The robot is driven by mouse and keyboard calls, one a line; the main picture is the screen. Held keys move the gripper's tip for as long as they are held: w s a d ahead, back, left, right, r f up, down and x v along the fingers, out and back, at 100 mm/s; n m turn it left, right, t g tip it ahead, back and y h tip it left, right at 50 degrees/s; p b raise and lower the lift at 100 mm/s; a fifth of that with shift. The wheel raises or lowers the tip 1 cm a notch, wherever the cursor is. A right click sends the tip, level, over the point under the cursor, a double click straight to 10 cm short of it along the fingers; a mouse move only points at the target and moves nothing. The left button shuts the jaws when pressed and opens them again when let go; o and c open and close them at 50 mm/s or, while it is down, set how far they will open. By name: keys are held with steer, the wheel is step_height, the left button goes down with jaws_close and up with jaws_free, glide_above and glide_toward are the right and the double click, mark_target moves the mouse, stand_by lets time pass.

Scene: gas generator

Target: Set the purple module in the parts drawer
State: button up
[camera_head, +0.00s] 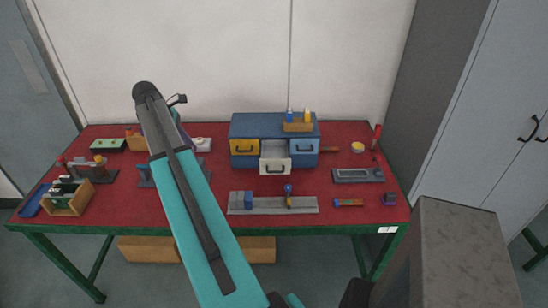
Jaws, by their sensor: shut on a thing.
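A small dark block with a purple top (389,198) sits on the red table near its right front corner; I cannot tell if it is the purple module. The blue drawer cabinet (245,125) stands at the back middle of the table. Its pale grey middle drawer (275,167) is pulled out; the yellow left and blue right drawers look shut. My teal and dark arm crosses the view left of the cabinet. My gripper is hidden behind the arm, so its hold does not show. A little purple shows beside the arm's upper end, too small to identify.
A wooden tray (298,127) with small coloured parts stands on the cabinet. A grey rail fixture (270,204) lies in front of it. A wooden rack (68,203) is at the left, a grey tray (357,175) at the right. Bare red table (350,218) shows near the front right.

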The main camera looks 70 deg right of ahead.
mark_target(275, 160)
steer(key=s+d+r+m+p, duration=0.1)
steer(key=s+d, duration=0.7)
steer(key=s, duration=0.3)
steer(key=s+d+r+m, duration=0.1)
steer(key=s+d, duration=0.7)
steer(key=s, duration=0.4)
steer(key=shift+d+r+y+p, duration=0.3)
steer(key=shift+d+y+p, duration=0.05)
steer(key=shift+y+p, duration=0.05)
steer(key=shift+w+g, duration=0.1)
steer(key=shift+g, duration=0.2)
steer(key=shift+f+p, duration=1.05)
steer(key=shift+f, duration=2.1)
steer(key=shift+f, duration=0.15)
steer(key=shift+f+p, duration=0.7)
steer(key=shift+f, duration=1.05)
steer(key=o, duration=1.1)
steer(key=shift+f, duration=0.1)
